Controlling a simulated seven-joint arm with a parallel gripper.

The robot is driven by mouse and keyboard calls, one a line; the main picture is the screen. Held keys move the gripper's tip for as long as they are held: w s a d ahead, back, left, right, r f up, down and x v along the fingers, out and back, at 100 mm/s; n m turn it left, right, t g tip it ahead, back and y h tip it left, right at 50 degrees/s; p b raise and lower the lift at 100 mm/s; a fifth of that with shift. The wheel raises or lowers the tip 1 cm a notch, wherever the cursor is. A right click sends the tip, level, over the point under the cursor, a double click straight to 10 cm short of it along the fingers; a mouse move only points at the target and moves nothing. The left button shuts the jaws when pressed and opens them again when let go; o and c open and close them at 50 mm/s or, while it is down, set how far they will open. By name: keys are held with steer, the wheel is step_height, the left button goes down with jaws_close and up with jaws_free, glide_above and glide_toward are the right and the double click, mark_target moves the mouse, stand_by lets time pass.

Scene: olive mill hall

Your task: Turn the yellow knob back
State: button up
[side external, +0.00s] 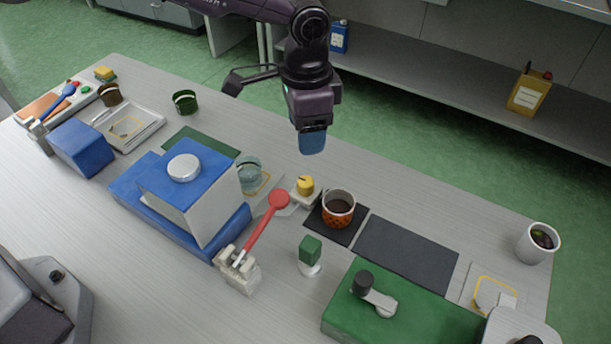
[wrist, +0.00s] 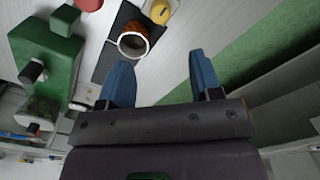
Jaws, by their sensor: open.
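The yellow knob (side external: 304,185) sits on a small white base on the table, with a dark mark on its top. It also shows at the top edge of the wrist view (wrist: 160,12), partly cut off. My gripper (side external: 312,150) hangs above and behind the knob, clear of the table. In the wrist view its two blue fingers (wrist: 158,62) stand wide apart with nothing between them. The knob lies beyond the fingertips, apart from them.
An orange cup (side external: 339,209) with dark contents stands on a dark mat just right of the knob. A red-ended lever (side external: 265,222) and glass jar (side external: 249,174) are to its left. A green-topped knob (side external: 310,250) stands in front. A blue-and-white machine (side external: 190,195) rises further left.

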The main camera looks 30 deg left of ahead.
mark_target(306, 181)
step_height(306, 181, down, 12)
steer(key=shift+f, duration=0.15)
steer(key=shift+c, duration=0.2)
steer(key=c, duration=0.9)
